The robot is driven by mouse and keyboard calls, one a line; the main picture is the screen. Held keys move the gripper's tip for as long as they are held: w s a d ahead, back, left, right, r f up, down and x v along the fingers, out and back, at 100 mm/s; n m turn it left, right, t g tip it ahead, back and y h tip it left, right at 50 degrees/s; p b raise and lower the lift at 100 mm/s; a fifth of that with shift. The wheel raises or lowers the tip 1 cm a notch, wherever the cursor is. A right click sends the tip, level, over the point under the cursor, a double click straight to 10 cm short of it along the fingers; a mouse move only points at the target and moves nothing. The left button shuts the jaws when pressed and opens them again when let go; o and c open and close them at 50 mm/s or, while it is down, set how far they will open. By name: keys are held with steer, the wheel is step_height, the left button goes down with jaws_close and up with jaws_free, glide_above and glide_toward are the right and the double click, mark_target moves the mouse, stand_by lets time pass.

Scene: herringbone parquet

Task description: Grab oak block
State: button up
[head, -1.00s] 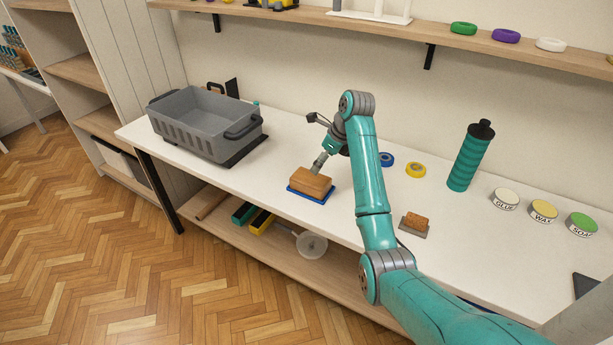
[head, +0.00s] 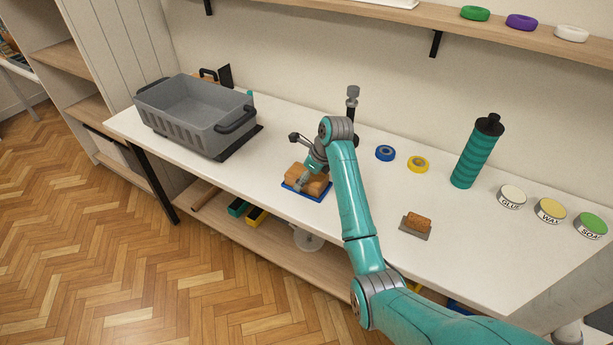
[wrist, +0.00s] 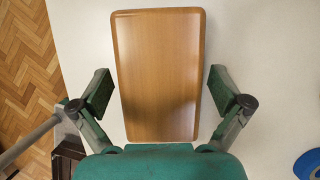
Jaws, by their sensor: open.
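The oak block (head: 314,185) is a brown wooden block lying on a blue mat (head: 293,188) near the front edge of the white table. In the wrist view the oak block (wrist: 160,70) fills the middle, its long side running up the picture. My gripper (wrist: 160,92) is open, with one finger to the left and one to the right of the block's lower half. A gap shows on each side, so neither finger visibly touches it. In the head view my gripper (head: 304,178) is over the block and hides part of it.
A grey crate (head: 200,136) stands to the left. Behind the block are a blue tape roll (head: 385,153) and a yellow one (head: 418,164). A brush-like block (head: 417,223), a teal bottle (head: 478,150) and several labelled tins (head: 549,210) are to the right. The table edge is close in front.

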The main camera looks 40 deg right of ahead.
steer(key=c, duration=1.4)
steer(key=shift+o, duration=0.2)
steer(key=shift+r, duration=0.1)
